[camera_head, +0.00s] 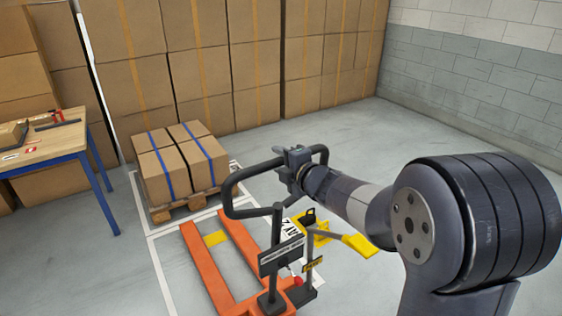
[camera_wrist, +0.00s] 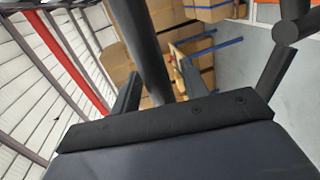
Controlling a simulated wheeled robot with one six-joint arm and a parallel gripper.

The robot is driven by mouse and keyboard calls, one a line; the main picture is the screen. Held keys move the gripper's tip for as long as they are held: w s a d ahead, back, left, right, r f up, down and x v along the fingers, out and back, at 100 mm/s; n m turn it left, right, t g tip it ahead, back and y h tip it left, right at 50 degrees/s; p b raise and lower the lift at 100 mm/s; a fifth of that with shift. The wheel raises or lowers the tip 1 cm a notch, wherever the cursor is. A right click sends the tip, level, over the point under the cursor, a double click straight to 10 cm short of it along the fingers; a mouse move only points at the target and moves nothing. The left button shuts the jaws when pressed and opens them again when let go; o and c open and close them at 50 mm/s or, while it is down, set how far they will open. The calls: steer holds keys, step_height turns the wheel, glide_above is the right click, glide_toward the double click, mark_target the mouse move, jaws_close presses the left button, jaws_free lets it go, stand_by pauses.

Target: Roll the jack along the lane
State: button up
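The orange pallet jack (camera_head: 241,250) stands on the floor at the lower middle of the head view, its forks pointing toward the back left. Its black loop handle (camera_head: 229,197) rises near my arm. My gripper (camera_head: 294,165) is at the handle's upper bar. In the wrist view a black bar (camera_wrist: 146,50) passes between the two fingers of my gripper (camera_wrist: 160,80), with narrow gaps seen on both sides. Contact with the bar cannot be made out. White floor lines (camera_head: 157,265) mark a lane beside the jack. My arm hides the floor at the right.
A wooden pallet (camera_head: 186,206) with blue-strapped cartons (camera_head: 180,160) stands beyond the forks. A table (camera_head: 45,148) is at the left. Stacked cartons (camera_head: 250,65) line the back, and a block wall (camera_head: 480,75) is at the right. Bare floor (camera_head: 345,122) lies behind my arm.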

jaws_close()
stand_by(0.3)
